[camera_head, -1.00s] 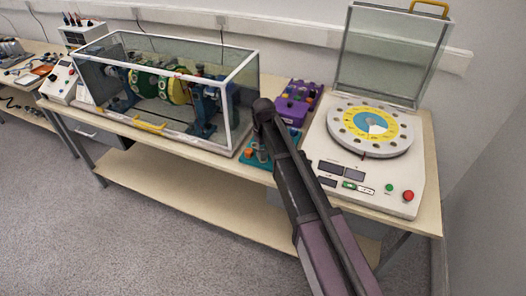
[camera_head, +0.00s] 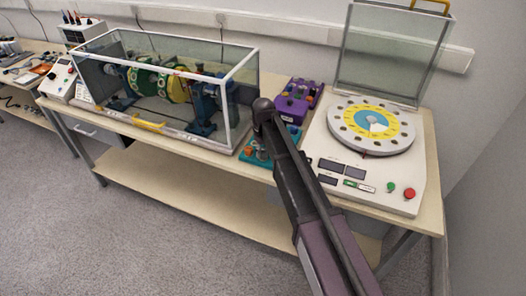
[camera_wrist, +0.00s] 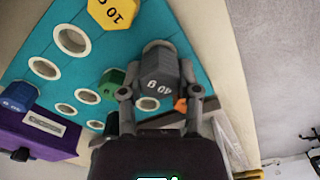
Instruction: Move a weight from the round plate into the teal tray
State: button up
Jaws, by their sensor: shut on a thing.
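The teal tray (camera_wrist: 75,85) fills the left and middle of the wrist view, with several pale-rimmed round holes. It also shows in the head view (camera_head: 247,157), partly behind my arm. My gripper (camera_wrist: 158,92) is shut on a dark grey weight (camera_wrist: 158,72) marked 40 g, over the tray. One pale-rimmed hole shows partly behind the weight; I cannot tell whether the weight touches the tray. A yellow weight (camera_wrist: 112,12) marked 10 g, a green one (camera_wrist: 111,82) and a blue one (camera_wrist: 19,95) sit on the tray. The round plate (camera_head: 371,126) is at right in the head view.
A purple box (camera_head: 291,108) stands behind the tray. A glass-walled case (camera_head: 160,85) with a rotor stands at left. The white machine (camera_head: 340,185) under the plate has its clear lid (camera_head: 388,55) raised. An orange part (camera_wrist: 181,104) shows beside the held weight.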

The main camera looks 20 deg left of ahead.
jog(key=shift+f+b, duration=0.3)
jog(key=shift+f, duration=0.05)
dwell(0.3)
jog(key=o, duration=1.1)
jog(key=shift+r, duration=0.15)
notch_tip(320, 180, up, 8)
jog(key=p, duration=0.8)
jog(key=shift+r, duration=0.1)
jog(key=w+d+r+m+p, duration=0.1)
jog(key=d+p, duration=0.1)
jog(key=d, duration=0.6)
jog(key=w+d+r+m+p, duration=0.1)
jog(key=w+d+r, duration=0.1)
jog(key=d, duration=0.7)
jog(key=w+d+r+m+p, duration=0.1)
jog(key=w+d+r+p, duration=0.1)
jog(key=d, duration=0.6)
jog(key=shift+d+p, duration=0.15)
jog(key=shift+p, duration=0.2)
jog(key=shift+d+r+m, duration=0.25)
jog(key=shift+d+m, duration=0.15)
jog(key=shift+d, duration=0.65)
